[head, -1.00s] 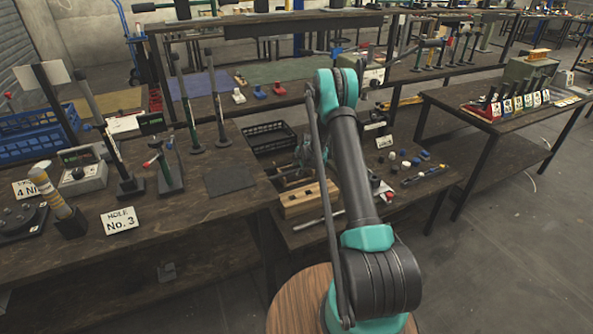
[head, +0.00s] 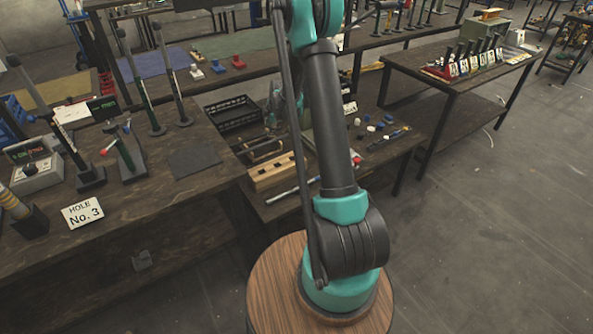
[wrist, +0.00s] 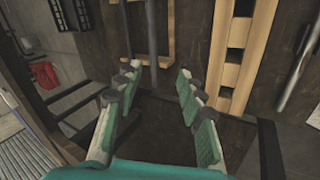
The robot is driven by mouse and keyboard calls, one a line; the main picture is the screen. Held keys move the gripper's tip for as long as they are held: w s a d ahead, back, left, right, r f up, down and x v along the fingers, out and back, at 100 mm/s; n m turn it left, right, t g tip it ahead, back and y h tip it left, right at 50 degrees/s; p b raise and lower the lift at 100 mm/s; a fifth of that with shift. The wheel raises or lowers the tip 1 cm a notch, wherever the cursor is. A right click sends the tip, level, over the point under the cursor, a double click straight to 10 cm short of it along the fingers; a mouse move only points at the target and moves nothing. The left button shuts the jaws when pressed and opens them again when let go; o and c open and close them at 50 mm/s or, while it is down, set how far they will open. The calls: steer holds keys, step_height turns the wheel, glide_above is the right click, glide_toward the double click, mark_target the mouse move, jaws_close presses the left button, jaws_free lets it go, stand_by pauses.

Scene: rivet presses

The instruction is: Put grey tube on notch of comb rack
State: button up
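A light wooden block with dark notches, which looks like the comb rack (head: 270,174), lies on the low shelf; it also shows in the wrist view (wrist: 235,60). A slim grey tube (head: 284,195) lies in front of it, and a grey tube shows at the right edge of the wrist view (wrist: 299,75). Behind the block is a second wooden frame (wrist: 128,50) with dark bars across it. My gripper (wrist: 160,80) is open and empty, above the surface and to the left of the block in the wrist view.
A black crate (head: 232,112) stands behind the wooden pieces. The left bench holds upright rods, a meter box (head: 33,165) and a "HOLE No. 3" card (head: 82,212). Small caps and tools (head: 385,130) lie right of my arm. The floor at right is clear.

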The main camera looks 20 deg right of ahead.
steer(key=s+r+m, duration=0.4)
steer(key=s, duration=0.6)
steer(key=s+d+r+m+g+h, duration=0.1)
steer(key=s+r+m, duration=0.3)
steer(key=s, duration=0.6)
steer(key=s+r+m, duration=0.3)
steer(key=s+m, duration=0.2)
steer(key=s, duration=0.5)
steer(key=s+d+f+m, duration=0.1)
steer(key=s+m, duration=0.4)
steer(key=s, duration=0.8)
steer(key=shift+s+f+h, duration=0.15)
steer(key=shift+f+h, duration=0.15)
steer(key=shift+f, duration=0.25)
steer(key=shift+d, duration=0.1)
